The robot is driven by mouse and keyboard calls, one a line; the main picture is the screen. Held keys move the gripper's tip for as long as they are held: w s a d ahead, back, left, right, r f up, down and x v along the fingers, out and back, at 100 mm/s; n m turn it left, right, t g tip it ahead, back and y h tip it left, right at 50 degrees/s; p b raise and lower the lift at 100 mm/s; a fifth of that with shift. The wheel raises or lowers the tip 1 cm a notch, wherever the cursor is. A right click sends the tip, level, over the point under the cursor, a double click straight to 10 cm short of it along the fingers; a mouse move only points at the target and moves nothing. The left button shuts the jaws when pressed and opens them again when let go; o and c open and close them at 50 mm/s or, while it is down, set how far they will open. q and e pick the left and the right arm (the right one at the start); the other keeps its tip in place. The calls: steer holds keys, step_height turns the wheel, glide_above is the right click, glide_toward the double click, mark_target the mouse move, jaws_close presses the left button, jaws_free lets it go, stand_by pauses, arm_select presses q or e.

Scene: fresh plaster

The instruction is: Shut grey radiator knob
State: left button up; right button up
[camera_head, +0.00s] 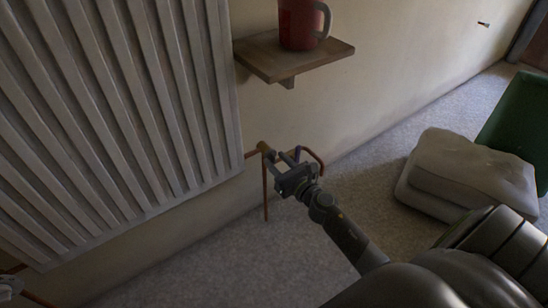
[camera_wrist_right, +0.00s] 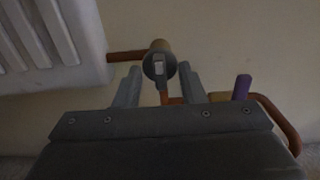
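The grey radiator knob (camera_wrist_right: 159,65) shows in the right wrist view, round with a pale raised bar in its middle. It sits at a copper pipe by the radiator's lower corner. My right gripper (camera_wrist_right: 160,76) is open, with one finger on each side of the knob in that view. I cannot tell whether the fingers touch it. In the head view my right gripper (camera_head: 279,156) reaches in from the lower right to the pipework, and the knob is largely hidden there.
The white ribbed radiator (camera_head: 120,100) fills the left. A wooden shelf (camera_head: 310,60) with a red mug (camera_head: 298,25) is above my gripper. A copper pipe (camera_head: 265,195) runs down nearby. A purple-capped piece (camera_wrist_right: 242,87) is right of the fingers. Pale cushions (camera_head: 465,172) lie on carpet.

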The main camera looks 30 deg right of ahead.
steer(key=shift+c, duration=0.5)
jaws_close()
steer(key=m, duration=0.3)
steer(key=shift+m, duration=0.3)
steer(key=m+p, duration=0.1)
steer(key=m, duration=0.3)
steer(key=shift+m, duration=0.3)
